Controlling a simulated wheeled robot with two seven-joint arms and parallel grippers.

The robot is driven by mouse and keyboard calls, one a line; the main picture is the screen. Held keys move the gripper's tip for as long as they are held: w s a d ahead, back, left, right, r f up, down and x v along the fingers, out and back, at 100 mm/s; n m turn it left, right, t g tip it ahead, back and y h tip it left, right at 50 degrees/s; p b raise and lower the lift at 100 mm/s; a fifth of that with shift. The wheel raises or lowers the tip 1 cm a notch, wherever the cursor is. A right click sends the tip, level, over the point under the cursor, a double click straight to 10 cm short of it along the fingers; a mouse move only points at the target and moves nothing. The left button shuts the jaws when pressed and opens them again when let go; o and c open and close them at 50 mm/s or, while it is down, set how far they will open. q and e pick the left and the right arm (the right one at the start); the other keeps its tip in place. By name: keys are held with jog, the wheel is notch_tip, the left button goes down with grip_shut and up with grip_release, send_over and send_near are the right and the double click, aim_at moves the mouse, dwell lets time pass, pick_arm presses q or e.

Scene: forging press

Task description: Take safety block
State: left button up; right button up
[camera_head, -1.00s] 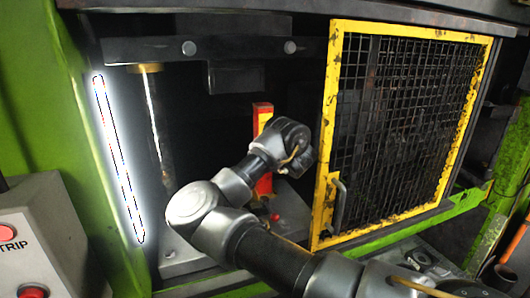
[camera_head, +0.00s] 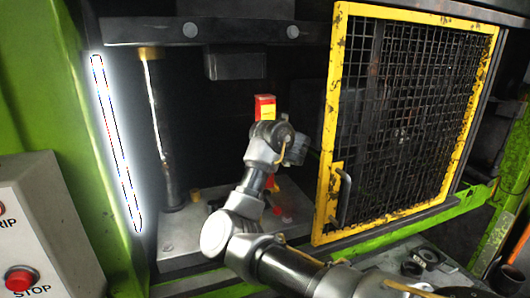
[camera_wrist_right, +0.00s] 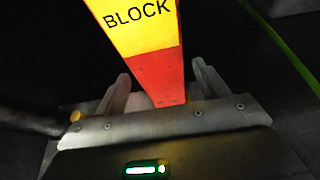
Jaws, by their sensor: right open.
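The safety block (camera_head: 265,106) is a red and yellow upright bar inside the press; my right wrist covers its middle in the head view. In the right wrist view the block (camera_wrist_right: 148,45) has a yellow part lettered "BLOCK" and a red end. My right gripper (camera_wrist_right: 161,72) is open, with a finger on each side of the red end. Whether either finger touches it I cannot tell. My left gripper is not in view.
A yellow-framed mesh guard (camera_head: 335,110) with a handle stands right of my right arm. A bright light strip (camera_head: 118,145) and a dark column (camera_head: 165,140) are on the left. A control box with a red stop button (camera_head: 22,278) is at the lower left.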

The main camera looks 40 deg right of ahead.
jog(key=x, duration=0.3)
jog(key=shift+w+d+f+b, duration=0.15)
jog(key=shift+b, duration=0.25)
jog(key=c, duration=0.4)
grip_shut()
jog(key=shift+w+d, duration=0.1)
